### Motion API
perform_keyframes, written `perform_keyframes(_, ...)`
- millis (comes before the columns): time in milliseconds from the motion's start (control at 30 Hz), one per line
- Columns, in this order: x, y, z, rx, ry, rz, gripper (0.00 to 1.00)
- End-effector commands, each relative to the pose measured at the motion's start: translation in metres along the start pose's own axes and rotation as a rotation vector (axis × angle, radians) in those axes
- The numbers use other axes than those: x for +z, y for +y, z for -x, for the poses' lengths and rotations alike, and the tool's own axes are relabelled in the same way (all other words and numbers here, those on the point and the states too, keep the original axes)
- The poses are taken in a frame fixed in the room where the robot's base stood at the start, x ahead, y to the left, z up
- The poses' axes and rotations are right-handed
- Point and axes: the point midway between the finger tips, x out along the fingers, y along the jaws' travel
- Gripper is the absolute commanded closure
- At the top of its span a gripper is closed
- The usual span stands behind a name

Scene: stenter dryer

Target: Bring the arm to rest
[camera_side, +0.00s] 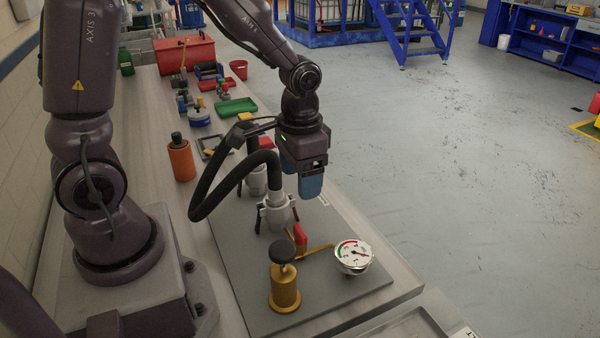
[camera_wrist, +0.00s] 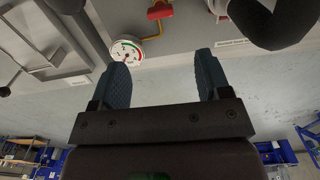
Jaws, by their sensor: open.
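My gripper (camera_side: 311,186) hangs from my arm above the right edge of the grey board (camera_side: 372,283), fingers pointing down. In the wrist view its two blue fingers (camera_wrist: 160,82) stand wide apart with nothing between them. Below and in front of it in the side view are a hose coupling (camera_side: 275,212), a red lever (camera_side: 300,237), a brass fitting with a black knob (camera_side: 284,286) and a round pressure gauge (camera_side: 353,254). The gauge also shows in the wrist view (camera_wrist: 126,51), beyond the left finger. My gripper appears clear of all of them.
A black hose (camera_side: 208,187) loops close to the left of my gripper. An orange bottle (camera_side: 181,160), a green tray (camera_side: 236,106) and a red toolbox (camera_side: 185,54) stand farther back on the bench. Open floor (camera_side: 470,180) lies to the right.

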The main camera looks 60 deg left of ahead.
Motion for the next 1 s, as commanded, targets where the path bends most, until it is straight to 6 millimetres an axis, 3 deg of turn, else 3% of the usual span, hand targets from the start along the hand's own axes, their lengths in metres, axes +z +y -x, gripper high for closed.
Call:
perform_keyframes(167,0.013,-0.001,-0.001,0.002,-0.046,0.014,0.3)
perform_keyframes(367,0.037,-0.003,0.042,-0.027,0.023,0.042,0.3)
perform_keyframes(500,0.059,0.001,0.081,-0.04,0.135,0.052,0.3)
perform_keyframes(700,0.088,0.009,0.124,-0.026,0.316,0.05,0.3)
perform_keyframes(1000,0.104,0.016,0.156,-0.004,0.488,0.023,0.3)
